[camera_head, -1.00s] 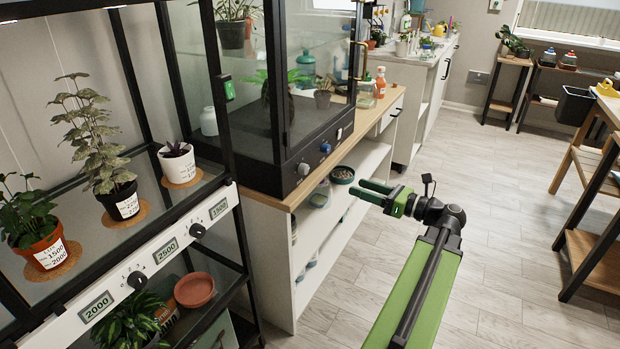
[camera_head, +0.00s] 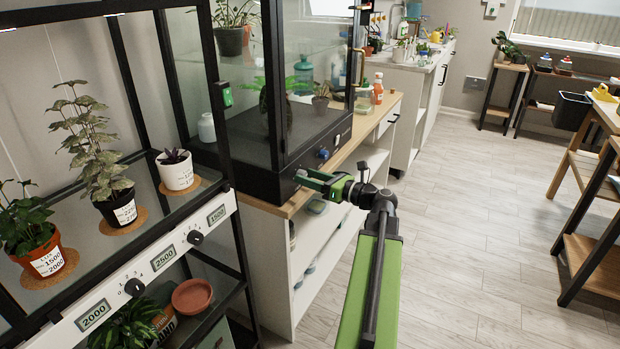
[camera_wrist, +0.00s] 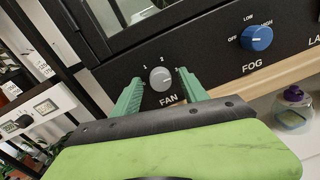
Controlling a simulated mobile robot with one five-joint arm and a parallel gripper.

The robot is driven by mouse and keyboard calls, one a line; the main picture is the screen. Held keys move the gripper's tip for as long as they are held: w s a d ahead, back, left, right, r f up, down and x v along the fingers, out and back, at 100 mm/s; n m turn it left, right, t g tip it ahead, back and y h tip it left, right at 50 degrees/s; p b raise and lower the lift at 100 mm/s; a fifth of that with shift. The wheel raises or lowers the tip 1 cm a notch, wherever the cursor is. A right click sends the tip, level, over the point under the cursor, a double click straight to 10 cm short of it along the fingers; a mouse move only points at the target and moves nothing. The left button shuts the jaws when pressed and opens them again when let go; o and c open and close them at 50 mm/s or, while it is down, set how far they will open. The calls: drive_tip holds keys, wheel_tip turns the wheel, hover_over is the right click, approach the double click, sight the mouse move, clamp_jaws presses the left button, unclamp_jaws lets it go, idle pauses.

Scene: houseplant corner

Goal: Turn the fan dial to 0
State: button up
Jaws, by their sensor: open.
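The grey fan dial (camera_wrist: 160,78) sits on the black front panel (camera_wrist: 205,68) above the word FAN. In the head view, the fingers reach the lower corner of the glass cabinet's panel and mostly cover the dial.
A blue fog dial (camera_wrist: 257,38) is right of the fan dial, pointing near LOW. A bottle (camera_wrist: 294,108) stands lower right in the wrist view. A plant rack (camera_head: 150,262) with black dials stands left. The floor (camera_head: 470,240) at right is clear.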

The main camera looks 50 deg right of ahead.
clamp_jaws()
idle(0.3)
